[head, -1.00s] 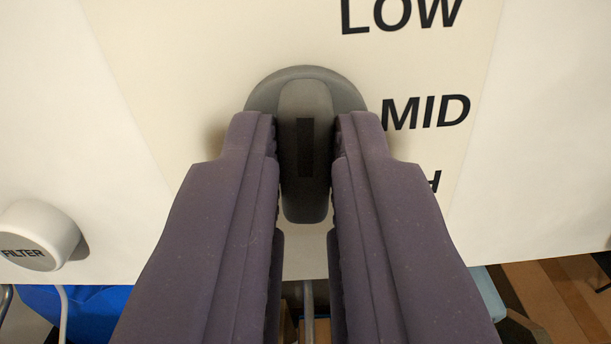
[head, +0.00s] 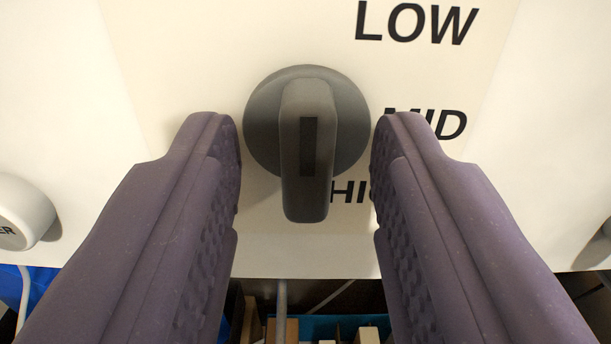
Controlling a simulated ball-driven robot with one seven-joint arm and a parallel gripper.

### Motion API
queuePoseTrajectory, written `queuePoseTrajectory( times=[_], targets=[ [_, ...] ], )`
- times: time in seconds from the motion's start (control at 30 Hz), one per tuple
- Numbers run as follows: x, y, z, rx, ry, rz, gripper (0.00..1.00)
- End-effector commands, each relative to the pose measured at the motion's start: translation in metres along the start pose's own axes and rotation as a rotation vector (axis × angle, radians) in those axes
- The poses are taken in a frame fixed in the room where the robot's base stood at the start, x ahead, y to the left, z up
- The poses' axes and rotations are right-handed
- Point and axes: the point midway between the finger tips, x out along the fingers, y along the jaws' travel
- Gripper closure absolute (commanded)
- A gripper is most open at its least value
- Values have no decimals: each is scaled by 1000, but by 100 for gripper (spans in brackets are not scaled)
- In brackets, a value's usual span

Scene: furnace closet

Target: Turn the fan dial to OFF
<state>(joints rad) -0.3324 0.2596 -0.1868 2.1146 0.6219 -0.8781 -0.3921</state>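The fan dial (head: 307,190) is a dark grey round knob with a raised bar grip and a black mark along the bar. The bar stands close to upright in the picture. The labels LOW (head: 416,22), MID (head: 440,125) and HIGH (head: 350,191) run down its right side; MID and HIGH are partly hidden by my right finger. No OFF label shows in view. My gripper (head: 306,140) is open, with one purple ridged finger on each side of the dial.
The pale panel (head: 170,60) fills the upper picture, and its lower edge crosses below the dial. A white FILTER knob (head: 22,212) sits at the left. Another knob (head: 597,247) shows in part at the right edge. Boxes and a blue thing lie below the panel.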

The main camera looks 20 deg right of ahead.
Motion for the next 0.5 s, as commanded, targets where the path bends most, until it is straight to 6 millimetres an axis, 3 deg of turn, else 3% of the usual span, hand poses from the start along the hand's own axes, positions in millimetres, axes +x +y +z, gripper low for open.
queuePoseTrajectory(
  times=[0.27,0.5],
  targets=[
    [-5,0,0,1,0,-1,58],
    [-48,-1,1,3,0,-2,58]
  ],
)
